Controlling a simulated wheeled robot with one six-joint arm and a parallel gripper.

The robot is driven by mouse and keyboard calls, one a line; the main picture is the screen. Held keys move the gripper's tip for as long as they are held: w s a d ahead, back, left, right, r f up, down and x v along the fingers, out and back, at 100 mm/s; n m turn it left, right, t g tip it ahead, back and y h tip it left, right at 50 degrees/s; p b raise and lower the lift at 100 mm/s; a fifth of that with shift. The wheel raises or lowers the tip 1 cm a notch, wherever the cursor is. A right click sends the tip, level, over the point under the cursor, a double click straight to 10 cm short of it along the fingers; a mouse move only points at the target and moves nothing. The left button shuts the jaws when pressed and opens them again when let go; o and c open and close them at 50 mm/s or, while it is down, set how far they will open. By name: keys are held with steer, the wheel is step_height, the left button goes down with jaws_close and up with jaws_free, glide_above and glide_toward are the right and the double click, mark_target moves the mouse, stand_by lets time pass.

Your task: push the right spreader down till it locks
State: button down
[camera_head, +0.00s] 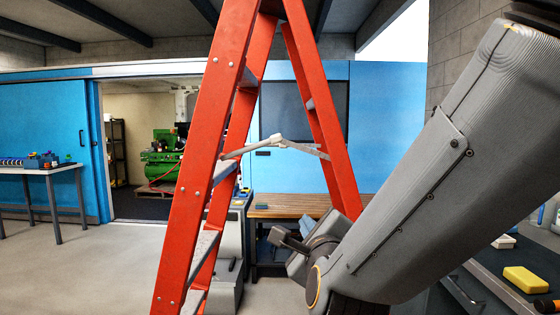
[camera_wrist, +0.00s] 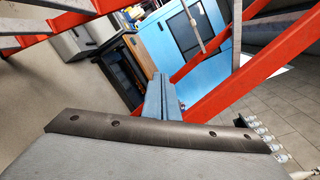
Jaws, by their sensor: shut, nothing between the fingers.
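The red stepladder (camera_head: 200,165) stands with its legs apart. A pale spreader (camera_head: 255,148) runs between its front and rear rails, its middle joint a little higher than its ends. Only one spreader shows clearly in the head view; a second is not plainly told apart. A light bar with a joint in the wrist view (camera_wrist: 194,22) looks like a spreader, well ahead of my fingers. My gripper (camera_head: 279,237) is low, below the spreader and apart from it, by the rear leg. In the wrist view my gripper (camera_wrist: 163,88) is shut and empty.
A wooden-topped bench (camera_head: 290,212) stands behind the ladder. A table (camera_head: 40,170) with small items is at far left, a green machine (camera_head: 162,157) beyond the doorway. A dark counter with a yellow block (camera_head: 526,280) is at right. Floor left of the ladder is clear.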

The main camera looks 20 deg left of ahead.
mark_target(250, 149)
steer(key=s+a+r+m+t, duration=0.3)
steer(key=r+m, duration=0.3)
steer(key=r, duration=0.2)
steer(key=shift+s+a+m+t+y, duration=0.15)
steer(key=shift+s+m+t+y, duration=0.15)
steer(key=shift+s, duration=0.2)
steer(key=shift+w, duration=0.1)
steer(key=w+a+r+p, duration=0.4)
steer(key=w+r, duration=0.2)
steer(key=w, duration=0.2)
steer(key=shift+w+a+p, duration=0.2)
steer(key=shift+w+p, duration=0.15)
steer(key=shift+w, duration=0.05)
